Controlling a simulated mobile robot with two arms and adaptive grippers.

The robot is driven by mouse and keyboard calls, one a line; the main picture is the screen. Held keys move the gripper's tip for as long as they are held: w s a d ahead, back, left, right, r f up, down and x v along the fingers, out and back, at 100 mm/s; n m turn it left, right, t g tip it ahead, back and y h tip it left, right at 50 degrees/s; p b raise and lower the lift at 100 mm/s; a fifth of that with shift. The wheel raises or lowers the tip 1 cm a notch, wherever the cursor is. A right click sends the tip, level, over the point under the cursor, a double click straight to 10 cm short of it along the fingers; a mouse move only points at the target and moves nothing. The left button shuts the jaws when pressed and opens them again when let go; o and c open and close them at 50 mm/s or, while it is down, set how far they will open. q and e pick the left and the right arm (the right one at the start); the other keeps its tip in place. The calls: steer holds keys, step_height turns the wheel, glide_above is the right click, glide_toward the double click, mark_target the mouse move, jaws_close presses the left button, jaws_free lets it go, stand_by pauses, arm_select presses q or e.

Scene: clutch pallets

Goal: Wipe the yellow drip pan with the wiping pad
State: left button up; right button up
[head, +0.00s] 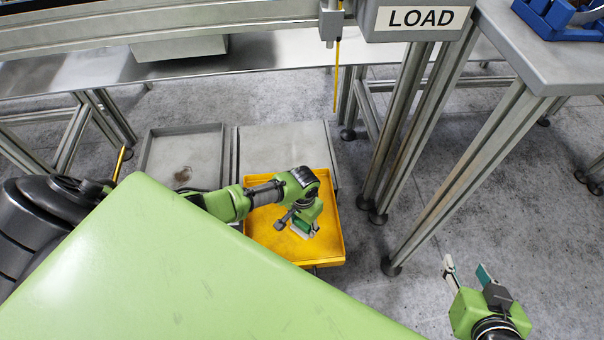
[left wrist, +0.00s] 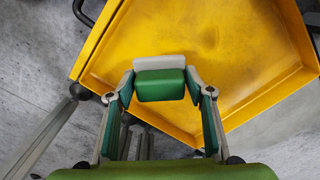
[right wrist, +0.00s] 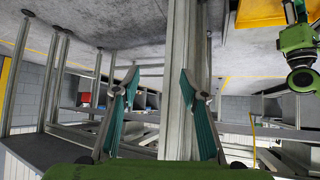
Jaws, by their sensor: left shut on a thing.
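The yellow drip pan (head: 325,251) is a shallow square tray with raised walls, low near the floor in the middle of the head view. It fills much of the left wrist view (left wrist: 245,70), where its floor shows faint brownish smears. My left gripper (head: 303,222) is over the pan, shut on the wiping pad (left wrist: 160,86), a green block with a pale edge. The pad is over the pan near one wall; whether it touches the pan floor I cannot tell. My right gripper (head: 470,272) is open and empty, away from the pan at the lower right.
A grey tray (head: 160,155) with a dark stain and a flat grey plate (head: 285,148) lie beside the pan. Metal frame legs (head: 405,130) stand to its right, under a LOAD sign (head: 420,18). A thin yellow rod (head: 336,80) hangs above.

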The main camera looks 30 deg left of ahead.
steer(key=s+d+f+g+h+p, duration=0.1)
steer(key=s+d+f+g, duration=0.1)
steer(key=s, duration=0.4)
steer(key=shift+d+f+g, duration=0.2)
steer(key=shift+f+g, duration=0.5)
steer(key=shift+f, duration=0.25)
steer(key=shift+s, duration=0.1)
